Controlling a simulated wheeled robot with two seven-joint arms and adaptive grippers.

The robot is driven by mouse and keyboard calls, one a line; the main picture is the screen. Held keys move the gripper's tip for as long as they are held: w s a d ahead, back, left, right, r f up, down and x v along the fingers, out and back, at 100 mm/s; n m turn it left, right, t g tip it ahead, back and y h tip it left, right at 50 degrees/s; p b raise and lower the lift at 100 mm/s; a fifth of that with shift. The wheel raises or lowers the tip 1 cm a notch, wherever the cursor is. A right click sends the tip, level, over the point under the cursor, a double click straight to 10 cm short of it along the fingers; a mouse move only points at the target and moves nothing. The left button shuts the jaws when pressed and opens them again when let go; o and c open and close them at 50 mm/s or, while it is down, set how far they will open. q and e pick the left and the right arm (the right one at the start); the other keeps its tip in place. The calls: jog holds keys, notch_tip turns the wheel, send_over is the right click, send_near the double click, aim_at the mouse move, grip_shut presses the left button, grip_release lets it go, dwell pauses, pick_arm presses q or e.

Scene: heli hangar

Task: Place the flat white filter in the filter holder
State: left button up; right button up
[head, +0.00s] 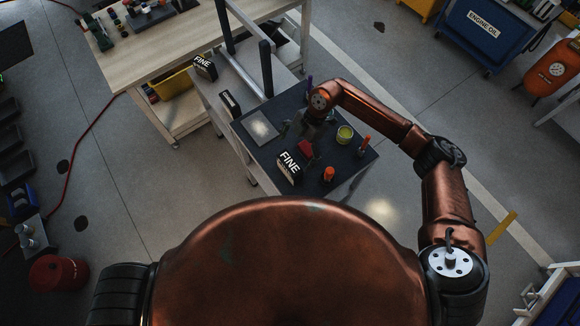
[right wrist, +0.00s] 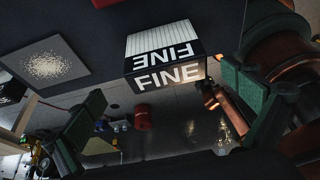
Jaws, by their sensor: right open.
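A flat, pale square panel with a white speckled centre (head: 261,127) lies on the dark top of the cart; it also shows at the upper left of the right wrist view (right wrist: 48,60). A block with a white ribbed face and black sides marked FINE (head: 289,166) stands near the cart's front edge; it shows in the right wrist view too (right wrist: 165,55). I cannot tell for sure which piece is the filter holder. My right gripper (head: 296,130) is open and empty above the cart, between panel and cup. Its fingers (right wrist: 170,102) show apart, with the FINE block beyond them. My left gripper is out of view.
A red block (head: 305,149), a yellow-green cup (head: 345,133) and orange-topped items (head: 329,174) crowd the cart top. Black posts (head: 266,68) rise behind. More FINE blocks (head: 205,67) sit on the lighter shelf. A wooden workbench (head: 150,62) stands at upper left.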

aim_at(290, 166)
jog(key=x, duration=0.5)
jog(key=d+x, duration=0.1)
jog(key=x, duration=0.1)
jog(key=shift+s+a+f, duration=0.15)
jog(key=shift+s+f, duration=0.1)
jog(key=shift+f, duration=0.2)
jog(key=c, duration=1.5)
jog(key=shift+r, duration=0.15)
jog(key=shift+c, duration=0.2)
